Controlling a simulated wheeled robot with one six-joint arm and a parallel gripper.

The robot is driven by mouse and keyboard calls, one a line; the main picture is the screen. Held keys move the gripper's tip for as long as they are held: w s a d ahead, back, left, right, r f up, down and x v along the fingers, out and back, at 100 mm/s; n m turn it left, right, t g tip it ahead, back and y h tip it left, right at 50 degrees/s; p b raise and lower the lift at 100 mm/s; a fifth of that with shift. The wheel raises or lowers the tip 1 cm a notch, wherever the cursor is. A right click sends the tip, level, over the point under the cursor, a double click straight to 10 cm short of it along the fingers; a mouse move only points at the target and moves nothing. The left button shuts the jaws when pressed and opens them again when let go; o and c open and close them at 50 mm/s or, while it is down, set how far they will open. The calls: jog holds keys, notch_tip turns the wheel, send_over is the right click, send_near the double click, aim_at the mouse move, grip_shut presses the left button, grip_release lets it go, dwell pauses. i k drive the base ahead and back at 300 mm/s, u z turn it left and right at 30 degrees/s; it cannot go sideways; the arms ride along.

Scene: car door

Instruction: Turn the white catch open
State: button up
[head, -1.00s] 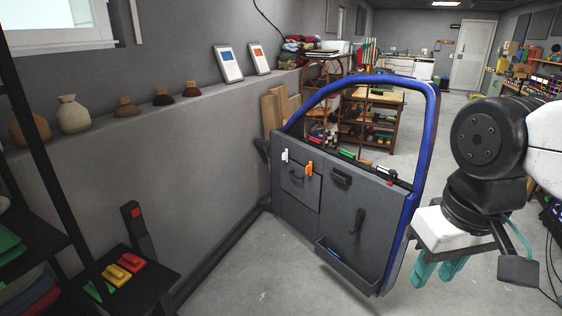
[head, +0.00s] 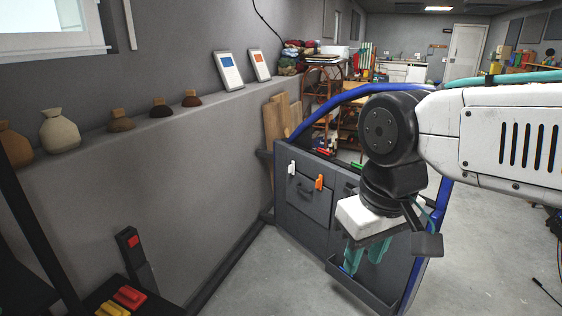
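The white catch (head: 292,168) is a small upright piece near the upper left of the grey inner panel of the car door (head: 310,225). An orange catch (head: 319,183) sits just right of it, slightly lower, above a small hatch with a handle (head: 306,190). My gripper (head: 364,257) hangs with teal fingers pointing down, to the right of and below both catches in the picture. The fingers show a gap with nothing between them. The gripper is apart from the white catch. My arm hides much of the door's right side.
A door tray (head: 362,288) juts out low, near my fingers in the picture. A grey wall ledge (head: 200,112) with pots and frames runs along the left. A black stand (head: 128,290) with coloured switches is at lower left. Floor is clear between stand and door.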

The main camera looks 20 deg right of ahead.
aim_at(292, 167)
jog(key=i, duration=2.4)
jog(key=z, duration=0.95)
